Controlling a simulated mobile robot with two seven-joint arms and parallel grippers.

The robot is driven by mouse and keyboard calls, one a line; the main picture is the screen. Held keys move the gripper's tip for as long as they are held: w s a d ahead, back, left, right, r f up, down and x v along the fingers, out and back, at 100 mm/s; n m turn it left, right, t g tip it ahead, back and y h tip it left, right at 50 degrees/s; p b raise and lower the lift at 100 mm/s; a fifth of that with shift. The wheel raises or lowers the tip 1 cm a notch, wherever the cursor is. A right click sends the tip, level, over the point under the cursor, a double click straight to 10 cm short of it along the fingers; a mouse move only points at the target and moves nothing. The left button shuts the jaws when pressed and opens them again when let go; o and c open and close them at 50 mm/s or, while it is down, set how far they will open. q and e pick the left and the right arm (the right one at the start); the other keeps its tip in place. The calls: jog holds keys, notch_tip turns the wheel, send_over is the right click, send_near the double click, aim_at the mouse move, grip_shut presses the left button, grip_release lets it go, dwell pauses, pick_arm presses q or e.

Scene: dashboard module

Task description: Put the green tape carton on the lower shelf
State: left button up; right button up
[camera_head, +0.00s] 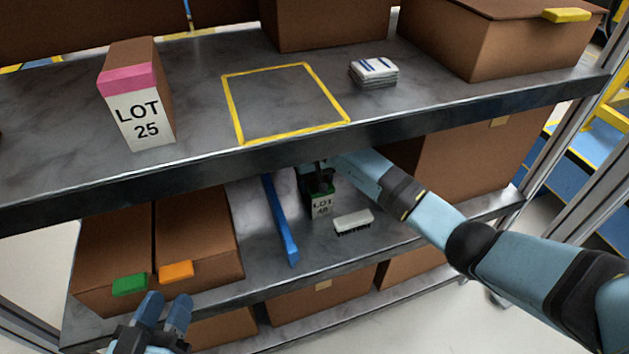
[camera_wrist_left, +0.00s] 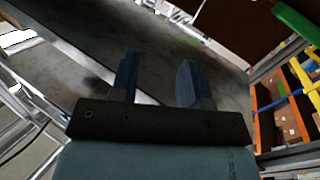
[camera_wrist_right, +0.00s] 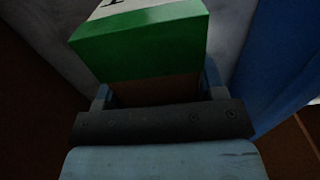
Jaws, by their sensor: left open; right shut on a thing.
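The green tape carton (camera_head: 321,204) has a green band and a white label reading LOT 48. It is at the lower shelf (camera_head: 375,257), right of a blue divider. My right gripper (camera_head: 316,167) reaches in under the upper shelf and is shut on the carton; its fingers are mostly in shadow. In the right wrist view the carton (camera_wrist_right: 140,38) sits between the fingers, its green band facing me. I cannot tell whether its base touches the shelf. My left gripper (camera_head: 163,312) is open and empty, in front of the lower shelf's left end.
The blue divider (camera_head: 279,218) stands close left of the carton. A white brush (camera_head: 353,222) lies just right of it. Brown boxes (camera_head: 195,245) fill the lower left. The upper shelf (camera_head: 200,160) overhangs; it holds a pink-banded LOT 25 carton (camera_head: 140,95) and a yellow taped outline (camera_head: 348,121).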

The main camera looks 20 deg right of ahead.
jog(key=o, duration=1.2)
pick_arm(q)
jog(key=shift+r, duration=0.1)
pick_arm(e)
jog(key=shift+r, duration=0.3)
notch_tip(320, 180, up, 6)
jog(key=shift+r+p, duration=0.1)
jog(key=shift+p, duration=0.9)
pick_arm(q)
jog(key=f, duration=0.1)
jog(key=a+f+g+y, duration=0.1)
jog(key=f+g, duration=0.1)
jog(key=f, duration=0.1)
jog(key=shift+s+a+y, duration=0.25)
jog(key=shift+s+y, duration=0.05)
pick_arm(e)
jog(key=shift+r, duration=0.45)
pick_arm(q)
jog(key=shift+w+r, duration=0.1)
jog(key=shift+r, duration=0.1)
pick_arm(e)
jog(key=shift+f, duration=0.1)
